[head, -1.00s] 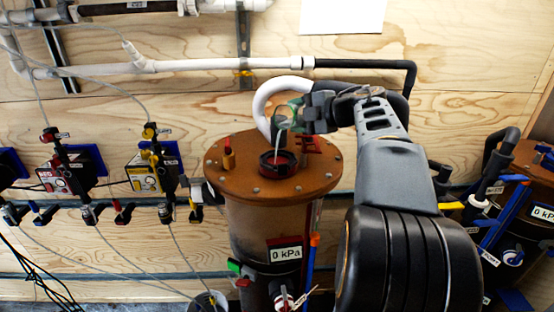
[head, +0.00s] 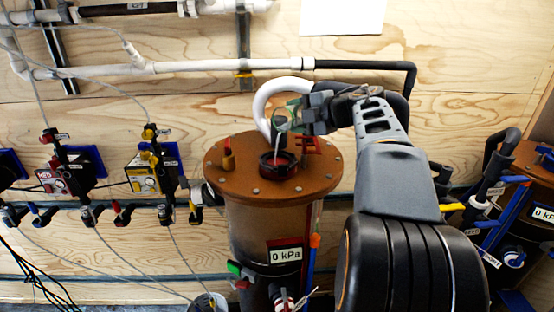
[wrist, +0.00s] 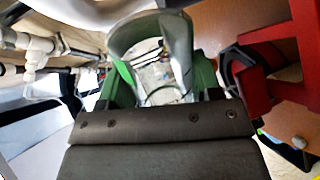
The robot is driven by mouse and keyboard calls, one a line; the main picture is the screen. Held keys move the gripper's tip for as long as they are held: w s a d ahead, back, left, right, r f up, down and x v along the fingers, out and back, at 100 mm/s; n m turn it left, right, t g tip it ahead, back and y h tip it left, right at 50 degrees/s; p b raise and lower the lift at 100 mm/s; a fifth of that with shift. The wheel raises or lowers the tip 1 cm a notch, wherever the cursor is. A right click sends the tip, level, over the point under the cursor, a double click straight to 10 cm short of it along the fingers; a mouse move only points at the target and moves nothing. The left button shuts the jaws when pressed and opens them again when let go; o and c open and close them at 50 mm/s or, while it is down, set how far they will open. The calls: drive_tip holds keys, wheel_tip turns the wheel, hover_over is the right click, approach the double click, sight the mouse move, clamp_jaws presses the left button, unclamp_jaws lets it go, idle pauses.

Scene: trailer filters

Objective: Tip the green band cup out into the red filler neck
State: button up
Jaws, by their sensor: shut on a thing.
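The cup with a green band (head: 283,118) is tilted over the brown tank lid, its mouth toward the red filler neck (head: 278,166). A thin pale stream runs from the cup down to the neck's opening. In the wrist view the clear cup wall (wrist: 163,62) and green band show between the fingers, with the red neck part to the right. My gripper (head: 300,115) is shut on the cup and holds it above the neck, apart from it. The fingertips are partly hidden by the cup. How much is left in the cup cannot be told.
A white curved hose (head: 263,103) stands close behind the cup. A second tank (head: 530,160) is at right, and valves with pump boxes (head: 155,172) are at left.

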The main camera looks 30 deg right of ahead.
sight(295, 117)
drive_tip(key=shift+a+r+n, duration=0.1)
drive_tip(key=shift+r+n, duration=0.2)
drive_tip(key=shift+n, duration=0.1)
idle(0.6)
drive_tip(key=shift+s+a+f+n+h+b, duration=0.15)
drive_tip(key=shift+a+f+n+h+b, duration=0.2)
drive_tip(key=shift+n+b, duration=0.4)
idle(0.6)
drive_tip(key=shift+s+a+r+n+t+h+b, duration=0.15)
drive_tip(key=shift+a+r+n+t+h+b, duration=0.2)
drive_tip(key=shift+n, duration=0.25)
drive_tip(key=shift+s+a+r+n+t+h+b, duration=0.1)
drive_tip(key=shift+a+r+n+t+h+b, duration=0.15)
drive_tip(key=shift+r+n+h+b, duration=0.25)
idle(1.6)
drive_tip(key=shift+s+a+f+n+b, duration=0.15)
drive_tip(key=shift+a+f+n+b, duration=0.15)
drive_tip(key=shift+f+n+b, duration=0.5)
idle(0.6)
drive_tip(key=shift+s+a+r+n+t+h+b, duration=0.2)
drive_tip(key=shift+a+r+n+t+h+b, duration=0.2)
drive_tip(key=shift+n+b, duration=0.2)
idle(0.9)
